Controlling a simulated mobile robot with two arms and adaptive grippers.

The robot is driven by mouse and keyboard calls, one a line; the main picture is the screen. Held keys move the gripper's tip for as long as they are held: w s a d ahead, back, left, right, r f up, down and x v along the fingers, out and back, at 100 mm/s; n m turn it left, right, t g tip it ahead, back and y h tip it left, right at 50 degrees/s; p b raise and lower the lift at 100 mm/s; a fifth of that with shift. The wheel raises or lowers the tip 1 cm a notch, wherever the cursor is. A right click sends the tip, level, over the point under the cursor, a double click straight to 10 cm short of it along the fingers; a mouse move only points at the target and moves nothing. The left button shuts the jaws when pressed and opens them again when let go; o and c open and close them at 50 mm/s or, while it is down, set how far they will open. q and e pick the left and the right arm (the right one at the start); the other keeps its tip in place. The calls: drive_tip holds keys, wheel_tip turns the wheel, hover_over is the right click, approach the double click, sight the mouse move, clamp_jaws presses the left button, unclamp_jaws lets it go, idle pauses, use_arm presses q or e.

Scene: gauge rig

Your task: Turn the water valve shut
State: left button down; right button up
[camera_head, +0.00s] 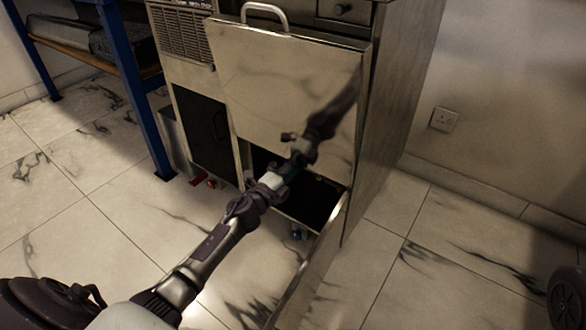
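A shiny metal cabinet unit stands at the centre, with an opening (318,201) below its large front panel (285,85). My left arm reaches in from the bottom left, and my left gripper (292,163) is at this opening, in front of the panel's lower edge. Its fingers are small and dark against the opening, so I cannot tell whether they are apart or hold anything. A small red handle-like part (199,179) shows low at the cabinet's foot, left of the gripper. A small bluish part (298,233) shows under the opening. I cannot tell which is the water valve. My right gripper is out of view.
A thin metal panel edge (318,255) juts forward right of my forearm. A blue-legged table (128,75) stands at the left. A wall socket (444,119) is at the right. The tiled floor (400,270) at right is mostly clear, with a dark wheel (568,297) at the edge.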

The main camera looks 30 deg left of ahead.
use_arm(q)
drive_tip(key=shift+f, duration=0.1)
idle(0.4)
drive_tip(key=c, duration=1.1)
unclamp_jaws()
drive_tip(key=shift+s, duration=0.1)
drive_tip(key=s, duration=0.4)
drive_tip(key=s+a, duration=0.1)
drive_tip(key=s, duration=0.6)
drive_tip(key=shift+s+a, duration=0.3)
drive_tip(key=shift+s, duration=0.05)
